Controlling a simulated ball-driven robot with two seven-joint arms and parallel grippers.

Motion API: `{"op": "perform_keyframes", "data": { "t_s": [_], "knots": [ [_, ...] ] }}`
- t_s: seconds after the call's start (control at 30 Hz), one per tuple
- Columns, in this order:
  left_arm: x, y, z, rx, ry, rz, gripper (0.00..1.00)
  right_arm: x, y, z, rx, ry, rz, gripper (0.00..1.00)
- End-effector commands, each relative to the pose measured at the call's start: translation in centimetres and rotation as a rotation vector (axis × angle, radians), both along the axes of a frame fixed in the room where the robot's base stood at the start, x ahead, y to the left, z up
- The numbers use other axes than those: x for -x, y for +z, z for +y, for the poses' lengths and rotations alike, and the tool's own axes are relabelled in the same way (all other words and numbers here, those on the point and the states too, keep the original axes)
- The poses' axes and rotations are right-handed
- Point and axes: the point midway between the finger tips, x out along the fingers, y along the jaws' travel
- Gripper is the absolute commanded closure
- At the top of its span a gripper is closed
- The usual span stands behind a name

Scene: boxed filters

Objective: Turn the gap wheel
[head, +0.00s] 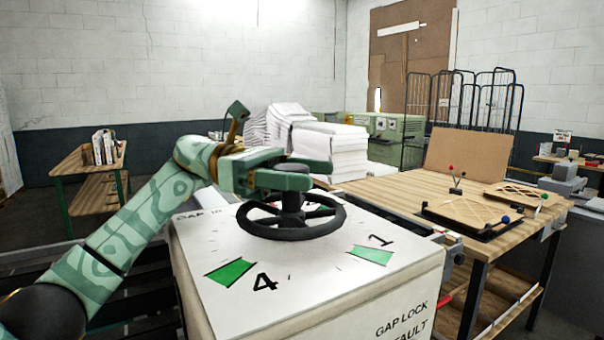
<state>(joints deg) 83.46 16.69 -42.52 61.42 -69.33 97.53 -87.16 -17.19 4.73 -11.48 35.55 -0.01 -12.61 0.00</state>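The gap wheel (335,222) is a black handwheel with a raised central hub. It lies flat on top of a white box-shaped machine (210,300) marked with green patches and the numbers 4 and 1. My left gripper (291,169) reaches in from the left above the wheel. Its green fingers lie on either side of the hub top and look closed on it, with no clear gap showing. The fingers hide part of the hub and the wheel's far side. My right gripper is not in view.
A wooden workbench (385,192) with framed panels (470,212) stands right of the machine. A white paper stack (345,150) is behind the wheel. A small shelf with books (80,165) stands at the left. A wire cage cart (465,100) is at the back.

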Motion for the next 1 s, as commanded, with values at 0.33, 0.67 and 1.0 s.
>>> {"op": "perform_keyframes", "data": {
  "t_s": [0.33,0.67,1.0],
  "knots": [
    [-0.2,-0.1,0.4,0.0,0.001,0.001,0.33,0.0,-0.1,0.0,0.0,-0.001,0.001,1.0],
    [-2.7,-0.2,6.9,0.0,0.006,0.001,0.33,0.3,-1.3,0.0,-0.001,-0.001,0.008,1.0],
    [-4.1,-0.1,11.1,0.0,0.001,0.0,0.33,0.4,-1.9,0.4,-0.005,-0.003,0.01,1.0]
  ]
}}
